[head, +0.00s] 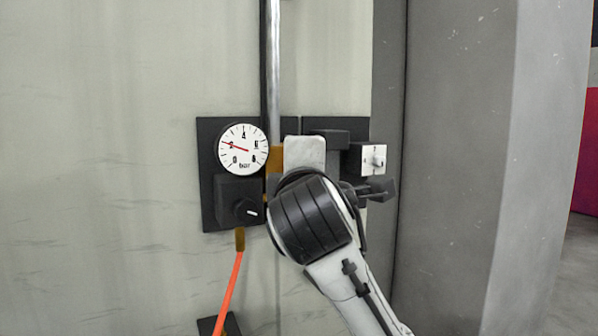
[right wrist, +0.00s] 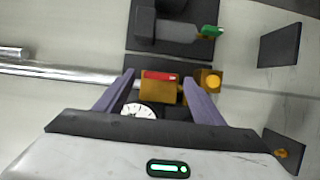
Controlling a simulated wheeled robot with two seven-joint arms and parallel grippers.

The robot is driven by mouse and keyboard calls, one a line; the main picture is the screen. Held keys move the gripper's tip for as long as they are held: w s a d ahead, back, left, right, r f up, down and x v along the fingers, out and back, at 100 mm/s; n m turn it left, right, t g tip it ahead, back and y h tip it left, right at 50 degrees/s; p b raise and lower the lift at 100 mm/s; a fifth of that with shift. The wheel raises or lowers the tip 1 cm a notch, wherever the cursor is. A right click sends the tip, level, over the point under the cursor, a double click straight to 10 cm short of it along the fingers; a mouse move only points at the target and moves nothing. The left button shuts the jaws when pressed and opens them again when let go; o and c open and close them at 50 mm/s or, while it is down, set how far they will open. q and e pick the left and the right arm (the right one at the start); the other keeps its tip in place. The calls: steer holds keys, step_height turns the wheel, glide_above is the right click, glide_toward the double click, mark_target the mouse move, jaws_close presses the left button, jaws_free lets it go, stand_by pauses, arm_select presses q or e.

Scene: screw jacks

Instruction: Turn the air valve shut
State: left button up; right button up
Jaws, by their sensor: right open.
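The air valve looks to be the brass block with a red handle (right wrist: 160,76) in the right wrist view. Its red bar lies roughly in line with the metal pipe (right wrist: 60,72). My right gripper (right wrist: 158,84) is open, with one purple-grey finger on each side of the valve; I cannot tell whether they touch it. In the head view my right wrist covers most of the valve, and only a strip of brass (head: 275,159) shows. The fingers are hidden there. My left gripper is not in view.
A round pressure gauge (head: 242,149), its red needle near 2, sits left of the valve. Below it is a black knob (head: 246,211) with an orange hose (head: 229,290). A white switch plate (head: 374,160) is at right, near a grey pillar (head: 460,180).

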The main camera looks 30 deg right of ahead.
steer(key=b+v, duration=0.1)
steer(key=v, duration=0.8)
